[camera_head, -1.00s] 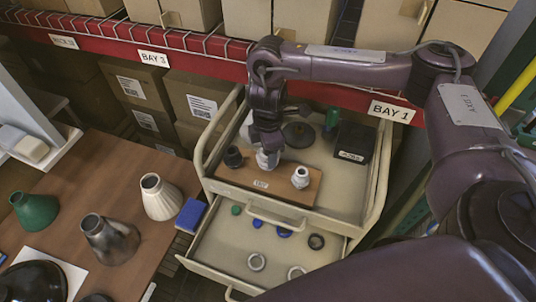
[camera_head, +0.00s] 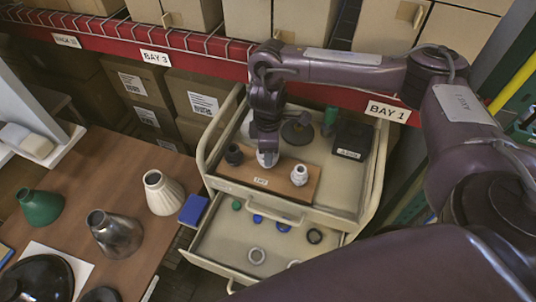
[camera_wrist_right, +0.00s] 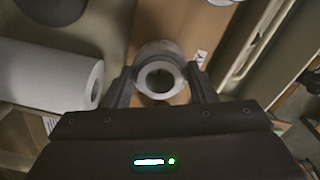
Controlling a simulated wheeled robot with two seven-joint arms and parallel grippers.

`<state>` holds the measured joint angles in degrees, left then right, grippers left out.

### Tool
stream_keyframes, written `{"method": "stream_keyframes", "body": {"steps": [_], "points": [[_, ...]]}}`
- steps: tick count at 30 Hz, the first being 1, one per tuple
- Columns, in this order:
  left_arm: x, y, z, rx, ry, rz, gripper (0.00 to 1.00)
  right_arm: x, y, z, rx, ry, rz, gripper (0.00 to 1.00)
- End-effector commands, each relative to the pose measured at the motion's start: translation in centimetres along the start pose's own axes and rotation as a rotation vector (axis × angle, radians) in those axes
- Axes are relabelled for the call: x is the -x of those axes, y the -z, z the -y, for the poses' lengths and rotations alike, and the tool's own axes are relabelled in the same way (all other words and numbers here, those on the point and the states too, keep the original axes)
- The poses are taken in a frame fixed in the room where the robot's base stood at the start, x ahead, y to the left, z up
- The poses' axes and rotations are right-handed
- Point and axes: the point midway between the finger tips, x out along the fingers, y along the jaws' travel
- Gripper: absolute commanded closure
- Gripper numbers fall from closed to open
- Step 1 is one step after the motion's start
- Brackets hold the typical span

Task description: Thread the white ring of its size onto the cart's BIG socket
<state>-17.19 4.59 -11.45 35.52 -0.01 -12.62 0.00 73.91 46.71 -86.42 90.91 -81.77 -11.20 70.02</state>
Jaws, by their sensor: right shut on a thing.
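My right gripper (camera_wrist_right: 161,86) is shut on a white ring (camera_wrist_right: 160,53); the ring's open hole faces the wrist camera. In the head view the gripper (camera_head: 267,158) is over the middle of the wooden board in the cart's top tray. A black socket (camera_head: 233,155) stands left of it and a pale socket (camera_head: 300,174) right of it. The gripper hides whatever stands under the ring. I cannot tell whether the ring is around a socket or only above one. My left gripper is not in view.
A black box (camera_head: 352,139) stands in the tray's back right. A wooden table (camera_head: 72,190) with lamp shades is on the left.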

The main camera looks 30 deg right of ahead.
Motion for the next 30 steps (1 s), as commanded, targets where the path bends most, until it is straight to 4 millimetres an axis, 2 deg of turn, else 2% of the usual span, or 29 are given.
{"method": "stream_keyframes", "body": {"steps": [1,14,18,21,30], "points": [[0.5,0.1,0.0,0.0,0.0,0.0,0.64,-0.4,-0.2,0.6,-0.018,0.016,0.009,0.76],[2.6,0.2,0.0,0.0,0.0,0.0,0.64,-0.4,-0.2,0.6,-0.211,0.015,0.01,0.76],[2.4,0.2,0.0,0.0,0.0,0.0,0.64,-0.7,-0.2,0.6,-0.443,0.014,0.01,0.76],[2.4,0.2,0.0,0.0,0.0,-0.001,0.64,-0.7,-0.2,0.6,-0.535,0.013,0.011,0.76],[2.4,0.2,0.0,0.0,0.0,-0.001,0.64,-0.7,-0.2,0.6,-0.565,0.012,0.012,0.76]]}}
